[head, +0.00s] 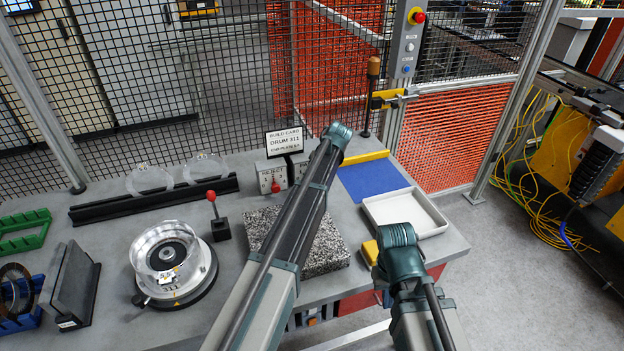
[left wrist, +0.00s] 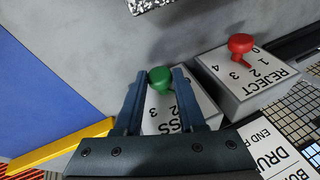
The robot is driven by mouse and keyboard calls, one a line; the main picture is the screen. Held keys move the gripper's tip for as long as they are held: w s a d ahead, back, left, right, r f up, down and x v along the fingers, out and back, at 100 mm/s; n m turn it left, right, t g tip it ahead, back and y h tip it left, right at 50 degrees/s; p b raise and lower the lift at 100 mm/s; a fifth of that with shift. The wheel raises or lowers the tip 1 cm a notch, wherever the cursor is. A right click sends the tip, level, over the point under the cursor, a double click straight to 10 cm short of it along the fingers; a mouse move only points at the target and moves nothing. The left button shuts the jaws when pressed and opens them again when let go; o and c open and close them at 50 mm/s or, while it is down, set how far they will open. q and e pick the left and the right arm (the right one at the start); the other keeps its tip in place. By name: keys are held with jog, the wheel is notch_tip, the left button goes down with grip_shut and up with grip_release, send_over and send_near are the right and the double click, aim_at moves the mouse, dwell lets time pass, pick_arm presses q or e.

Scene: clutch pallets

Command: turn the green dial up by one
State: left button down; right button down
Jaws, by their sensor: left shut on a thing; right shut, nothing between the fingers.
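In the left wrist view the green dial (left wrist: 160,78) is a round knob on a pale box whose partly hidden label ends in "SS". My left gripper (left wrist: 158,82) is shut on the dial, one finger on each side. The fingers cover much of the number scale, so I cannot read the dial's setting. In the head view my own left arm hides the green dial and the left gripper. My right gripper (head: 381,278) is shut and empty, low beside the table's front right edge, far from the dial.
Beside the green dial stands the REJECT box with a red dial (left wrist: 241,44). The build card (head: 285,140) stands behind it. A speckled block (head: 325,256) lies nearer. A blue mat (head: 370,180) and white tray (head: 438,228) are right; a drum fixture (head: 173,265) is left.

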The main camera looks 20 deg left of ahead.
pick_arm(q)
jog(key=shift+d, duration=0.15)
jog(key=c, duration=0.5)
grip_release()
jog(key=shift+r+p, duration=0.4)
jog(key=shift+p, duration=0.1)
jog(key=p+v, duration=1.1)
jog(key=v, duration=0.2)
jog(key=shift+p, duration=0.4)
